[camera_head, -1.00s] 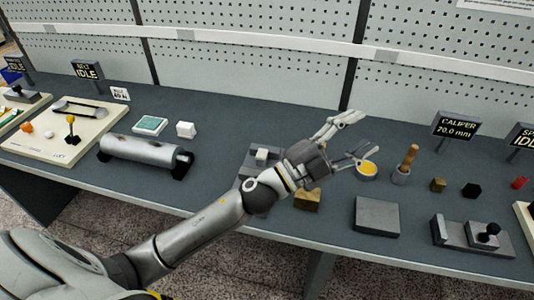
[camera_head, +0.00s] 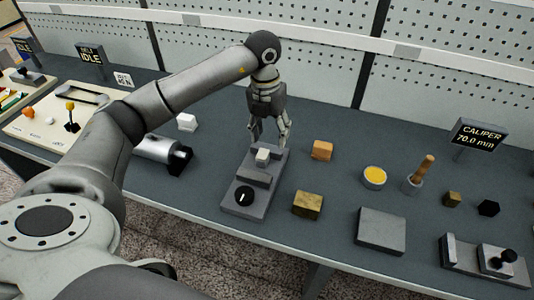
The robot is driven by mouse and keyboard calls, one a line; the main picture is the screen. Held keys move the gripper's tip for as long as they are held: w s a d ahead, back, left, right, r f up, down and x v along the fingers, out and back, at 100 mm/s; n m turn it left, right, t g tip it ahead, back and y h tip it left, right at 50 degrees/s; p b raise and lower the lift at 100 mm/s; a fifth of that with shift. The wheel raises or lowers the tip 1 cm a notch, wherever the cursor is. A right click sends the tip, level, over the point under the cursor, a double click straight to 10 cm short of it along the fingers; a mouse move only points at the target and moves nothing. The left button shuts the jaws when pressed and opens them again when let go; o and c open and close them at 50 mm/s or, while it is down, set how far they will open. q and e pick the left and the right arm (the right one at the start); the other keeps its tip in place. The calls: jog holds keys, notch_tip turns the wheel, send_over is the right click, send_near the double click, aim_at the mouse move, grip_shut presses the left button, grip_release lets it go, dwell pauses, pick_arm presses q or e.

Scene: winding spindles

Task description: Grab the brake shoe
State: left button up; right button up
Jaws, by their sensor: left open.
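My left gripper (camera_head: 269,143) points down, open, at the far end of the fixture. Its fingertips are close to the pale block, one to either side in the picture. I see nothing held, and cannot tell whether the fingers touch the block. My right gripper is not in view.
An orange-brown block (camera_head: 322,150) and a brass-coloured block (camera_head: 307,205) stand right of the fixture. Further right are a yellow-filled dish (camera_head: 374,177), a wooden-handled tool in a cup (camera_head: 420,172) and a grey plate (camera_head: 380,231). A metal cylinder (camera_head: 157,149) lies left.

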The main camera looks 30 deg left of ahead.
pick_arm(q)
jog(key=a, duration=0.2)
jog(key=p, duration=0.1)
send_over(262, 156)
jog(key=shift+n+y, duration=0.3)
jog(key=shift+y, duration=0.1)
jog(key=f, duration=0.4)
jog(key=shift+s+d+f, duration=0.1)
jog(key=shift+d+f, duration=0.1)
jog(key=shift+f, duration=0.05)
jog(key=shift+f+p, duration=0.5)
jog(key=shift+p, duration=0.1)
jog(key=f+p, duration=0.1)
jog(key=f, duration=0.2)
jog(key=shift+a+f+p, duration=0.2)
jog(key=shift+f+p, duration=0.1)
jog(key=shift+p, duration=0.05)
jog(key=shift+f, duration=0.45)
jog(key=c, duration=1.1)
jog(key=shift+r, duration=0.1)
